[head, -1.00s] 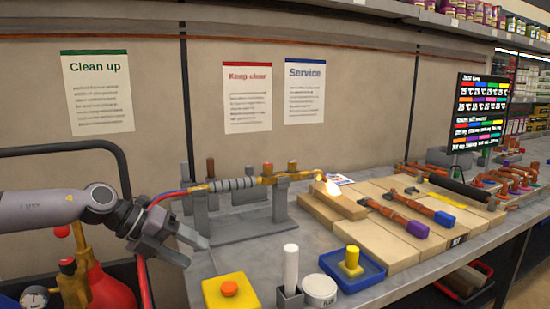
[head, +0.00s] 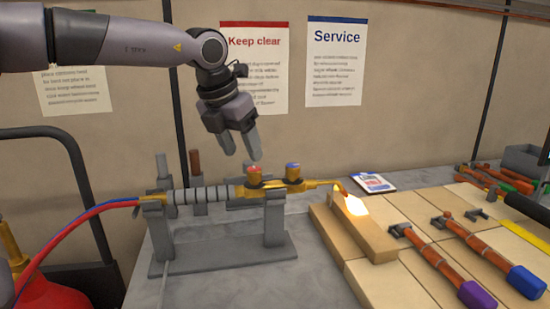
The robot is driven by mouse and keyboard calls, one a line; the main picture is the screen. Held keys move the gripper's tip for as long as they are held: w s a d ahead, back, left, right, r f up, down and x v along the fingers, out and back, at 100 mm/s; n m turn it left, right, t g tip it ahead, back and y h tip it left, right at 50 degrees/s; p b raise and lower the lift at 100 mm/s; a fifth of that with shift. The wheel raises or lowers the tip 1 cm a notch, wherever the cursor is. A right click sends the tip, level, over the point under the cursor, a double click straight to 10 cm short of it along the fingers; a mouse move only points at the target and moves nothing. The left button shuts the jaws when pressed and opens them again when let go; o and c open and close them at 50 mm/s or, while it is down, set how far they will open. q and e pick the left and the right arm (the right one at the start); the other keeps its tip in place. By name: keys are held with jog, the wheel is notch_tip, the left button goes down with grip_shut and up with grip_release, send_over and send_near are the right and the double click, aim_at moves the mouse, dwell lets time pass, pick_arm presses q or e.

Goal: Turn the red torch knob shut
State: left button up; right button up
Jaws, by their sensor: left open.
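The brass torch (head: 275,187) lies across a grey stand (head: 215,255), with a flame (head: 352,204) burning at its tip. Two knobs stand up from its body: the red knob (head: 254,172) on the left and a second knob (head: 293,170), with blue on its top, to the right. My left gripper (head: 241,152) is open and empty, fingers pointing down. In the picture it is just above and slightly left of the red knob, apart from it. My right gripper is not in view.
Red and blue hoses (head: 85,222) run into the torch's left end. The flame burns over a tan block (head: 350,232). Copper pipe pieces with purple (head: 476,294) and blue (head: 525,280) ends lie on the pale bricks at right.

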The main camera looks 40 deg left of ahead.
aim_at(253, 170)
pick_arm(q)
jog(key=shift+w+p+x, duration=0.2)
jog(key=shift+p+x, duration=0.05)
jog(key=shift+x, duration=1.45)
jog(key=shift+w+p+x, duration=0.2)
jog(key=shift+w+x, duration=0.05)
jog(key=shift+x, duration=1.4)
jog(key=shift+a+r, duration=0.1)
jog(key=shift+r, duration=0.1)
jog(key=c, duration=1.1)
